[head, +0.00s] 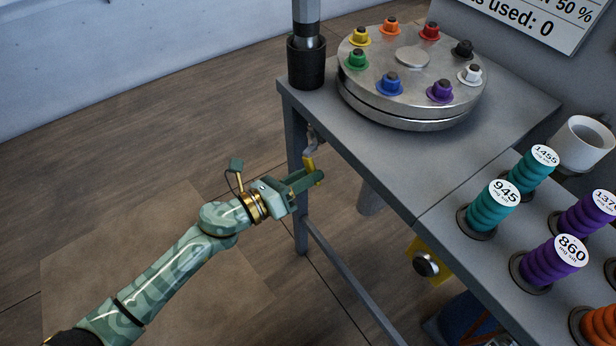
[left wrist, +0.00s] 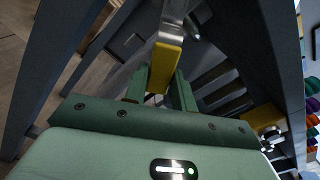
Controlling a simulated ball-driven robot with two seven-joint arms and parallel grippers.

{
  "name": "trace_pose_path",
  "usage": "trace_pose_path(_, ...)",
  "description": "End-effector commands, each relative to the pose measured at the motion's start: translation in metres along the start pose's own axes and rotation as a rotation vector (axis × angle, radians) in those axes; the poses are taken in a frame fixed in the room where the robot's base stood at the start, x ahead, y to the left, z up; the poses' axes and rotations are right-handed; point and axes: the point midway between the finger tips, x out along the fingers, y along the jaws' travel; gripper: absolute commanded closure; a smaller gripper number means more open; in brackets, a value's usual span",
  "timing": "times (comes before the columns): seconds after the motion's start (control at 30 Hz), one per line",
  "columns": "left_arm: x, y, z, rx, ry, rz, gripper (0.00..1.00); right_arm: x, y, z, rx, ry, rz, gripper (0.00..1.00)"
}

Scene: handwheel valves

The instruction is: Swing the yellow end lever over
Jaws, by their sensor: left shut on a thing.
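The yellow end lever (head: 309,164) is on the side of the grey table, below its near left corner, on a metal arm. In the left wrist view the lever's yellow end (left wrist: 164,66) sits between the two green fingers, with the metal arm running up from it. My left gripper (head: 315,178) is shut on the yellow end, and its fingers partly hide it in the head view. In the left wrist view the left gripper (left wrist: 163,90) shows its fingers on both sides of the yellow piece. My right gripper is not in view.
The grey table (head: 400,165) carries a round metal turntable (head: 412,57) with several coloured knobs. Thread spools (head: 490,208) and a white cup (head: 583,143) stand at the right. A yellow box with a round knob (head: 427,263) is under the table edge. Floor left is clear.

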Motion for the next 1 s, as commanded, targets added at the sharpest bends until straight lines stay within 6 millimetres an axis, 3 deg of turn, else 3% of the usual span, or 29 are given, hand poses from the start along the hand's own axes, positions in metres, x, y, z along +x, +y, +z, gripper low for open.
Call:
trace_pose_path(0.1,-0.001,0.001,-0.001,-0.003,0.002,0.003,0.9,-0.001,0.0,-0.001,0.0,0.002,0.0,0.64)
trace_pose_path(0.13,-0.001,0.0,0.0,-0.003,0.002,0.003,0.68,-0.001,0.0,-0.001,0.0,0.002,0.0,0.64)
trace_pose_path(0.2,-0.001,0.0,0.0,-0.003,0.002,0.003,0.52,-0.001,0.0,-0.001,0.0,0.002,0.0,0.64)
trace_pose_path(0.53,-0.004,0.0,0.0,-0.005,0.001,0.002,0.52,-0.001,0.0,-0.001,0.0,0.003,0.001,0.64)
trace_pose_path(1.0,-0.056,0.0,0.0,-0.006,0.002,0.001,0.52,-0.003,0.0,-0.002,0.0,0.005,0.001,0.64)
